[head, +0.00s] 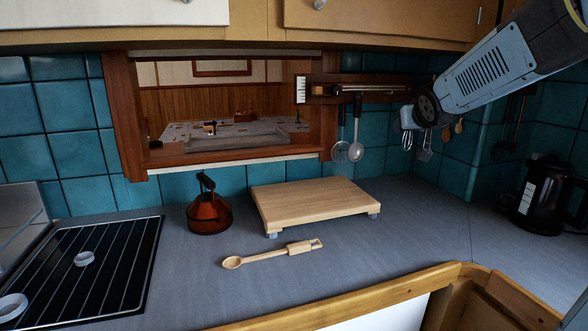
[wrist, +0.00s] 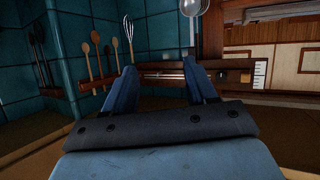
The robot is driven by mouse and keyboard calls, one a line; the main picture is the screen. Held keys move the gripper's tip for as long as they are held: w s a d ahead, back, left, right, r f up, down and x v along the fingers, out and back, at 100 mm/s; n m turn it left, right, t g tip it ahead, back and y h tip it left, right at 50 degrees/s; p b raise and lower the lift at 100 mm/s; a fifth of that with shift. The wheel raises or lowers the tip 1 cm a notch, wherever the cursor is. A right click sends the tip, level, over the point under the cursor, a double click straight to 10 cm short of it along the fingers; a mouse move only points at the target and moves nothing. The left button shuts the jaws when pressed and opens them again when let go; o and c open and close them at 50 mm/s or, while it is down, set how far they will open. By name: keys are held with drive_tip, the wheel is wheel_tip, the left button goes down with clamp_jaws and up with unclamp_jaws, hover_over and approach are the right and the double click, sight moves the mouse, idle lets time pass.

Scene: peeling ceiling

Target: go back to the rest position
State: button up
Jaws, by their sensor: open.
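My gripper (wrist: 159,66) is open in the wrist view, its two blue fingers apart with nothing between them. In the head view my arm reaches in from the upper right, and the gripper end (head: 407,117) is in the air in front of the hanging utensils, above the counter and well clear of it. The fingers are only partly seen there.
A wooden board (head: 312,201) stands on the counter. A black kettle (head: 542,196) stands right, a hob (head: 95,275) left. Hanging utensils (head: 357,148) and upper cabinets (head: 385,18) are close to my arm.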

drive_tip(key=s+a+f+g, duration=0.2)
drive_tip(key=s+f, duration=0.1)
drive_tip(key=s, duration=0.7)
drive_tip(key=s+a+f+g+y, duration=0.1)
drive_tip(key=s+a+f+g, duration=0.1)
drive_tip(key=s, duration=0.8)
drive_tip(key=s+a+f+g, duration=0.2)
drive_tip(key=s+f, duration=0.3)
drive_tip(key=s, duration=0.4)
drive_tip(key=shift+s+f+g+y, duration=0.3)
drive_tip(key=shift+s+g, duration=0.1)
drive_tip(key=shift+g, duration=0.4)
idle(0.7)
